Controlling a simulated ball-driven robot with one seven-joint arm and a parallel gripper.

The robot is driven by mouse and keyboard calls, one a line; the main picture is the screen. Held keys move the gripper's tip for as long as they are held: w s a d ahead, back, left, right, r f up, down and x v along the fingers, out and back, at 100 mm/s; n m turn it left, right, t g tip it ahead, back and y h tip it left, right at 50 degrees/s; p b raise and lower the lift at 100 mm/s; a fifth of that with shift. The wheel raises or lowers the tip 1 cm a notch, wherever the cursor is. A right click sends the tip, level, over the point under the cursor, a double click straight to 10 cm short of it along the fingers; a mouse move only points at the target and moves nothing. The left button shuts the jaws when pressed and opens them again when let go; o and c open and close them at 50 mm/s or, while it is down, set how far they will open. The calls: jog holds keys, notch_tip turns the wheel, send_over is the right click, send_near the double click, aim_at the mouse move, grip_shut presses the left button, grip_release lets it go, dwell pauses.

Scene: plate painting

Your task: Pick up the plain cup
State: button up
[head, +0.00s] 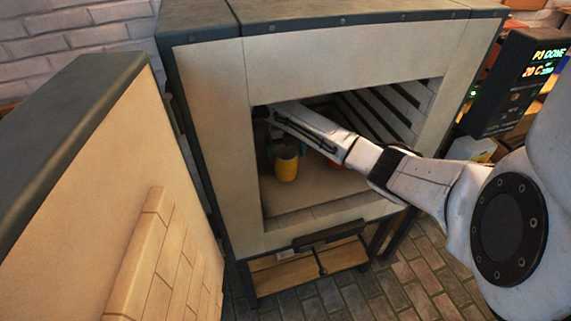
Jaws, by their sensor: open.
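A yellow cup (286,167) stands upright on the kiln floor, near the left inner wall. It looks a single colour, but it is small and shaded, so I cannot tell whether it is the plain cup. My arm reaches into the kiln from the right. My gripper (284,147) is inside, in shadow at the cup's upper part, and is open. I cannot tell whether its fingers touch the cup. A bit of an orange thing (336,164) shows below my arm farther right; most of it is hidden.
The kiln (222,110) is open, with its thick door (120,190) swung out to the left. Grooved walls line its right inside. The kiln floor (310,188) is bare in front of the cup. A control box (508,85) stands at right.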

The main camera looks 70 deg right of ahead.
jog(key=shift+f, duration=1.5)
jog(key=c, duration=1.1)
jog(key=shift+r, duration=0.15)
